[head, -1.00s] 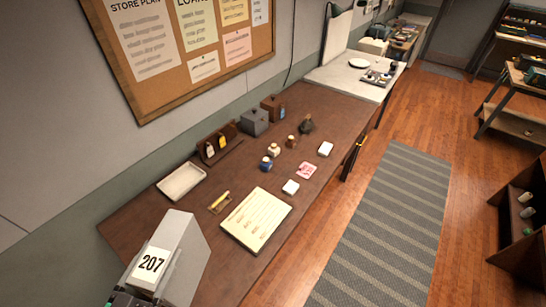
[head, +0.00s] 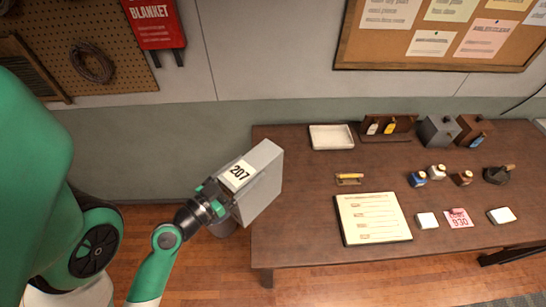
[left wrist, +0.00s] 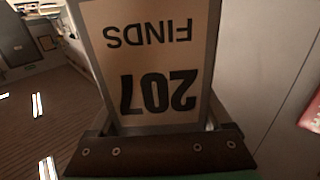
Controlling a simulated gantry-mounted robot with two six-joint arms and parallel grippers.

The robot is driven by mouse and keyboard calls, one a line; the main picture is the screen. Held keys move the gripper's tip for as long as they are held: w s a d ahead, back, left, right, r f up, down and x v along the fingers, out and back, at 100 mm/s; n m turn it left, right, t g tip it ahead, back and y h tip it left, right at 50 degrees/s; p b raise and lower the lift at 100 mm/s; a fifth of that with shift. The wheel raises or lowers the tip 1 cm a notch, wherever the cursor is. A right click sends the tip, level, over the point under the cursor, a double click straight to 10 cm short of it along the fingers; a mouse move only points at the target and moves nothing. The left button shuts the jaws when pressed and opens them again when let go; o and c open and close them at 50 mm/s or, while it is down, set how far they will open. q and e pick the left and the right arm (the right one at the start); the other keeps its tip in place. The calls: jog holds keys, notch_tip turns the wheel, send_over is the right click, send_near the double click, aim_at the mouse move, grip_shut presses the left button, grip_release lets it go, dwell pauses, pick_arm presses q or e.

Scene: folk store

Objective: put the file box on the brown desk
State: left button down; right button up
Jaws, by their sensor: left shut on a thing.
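The file box (head: 263,186) is grey with a white label reading 207. My left gripper (head: 221,200) is shut on its labelled side and holds it up at the left end of the brown desk (head: 300,225). In the head view the box overlaps the desk's left edge; its exact height above the floor or desk cannot be told. In the left wrist view the box label (left wrist: 155,60) fills the middle, upside down, reading FINDS 207, with the gripper's dark jaw part (left wrist: 160,150) across the bottom. My right gripper is in neither view.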

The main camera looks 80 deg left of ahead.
aim_at(282, 160)
pick_arm(q)
jog(key=shift+w+a+f+b, duration=0.1)
jog(key=shift+w+f+b, duration=0.2)
jog(key=shift+w+b, duration=0.2)
jog(key=w+f+b, duration=0.1)
jog(key=w, duration=0.1)
jog(key=w+b, duration=0.2)
jog(key=w+a+f+b, duration=0.1)
jog(key=w+b, duration=0.1)
jog(key=shift+f, duration=0.35)
jog(key=w+a+f+b, duration=0.1)
jog(key=w+f+b, duration=0.3)
jog(key=f, duration=0.5)
jog(key=w, duration=0.2)
jog(key=shift+w+a+f+b, duration=0.15)
jog(key=shift+w+a+b, duration=0.15)
jog(key=shift+w+b, duration=0.05)
grip_release()
jog(key=shift+f, duration=0.25)
jog(key=shift+r, duration=0.1)
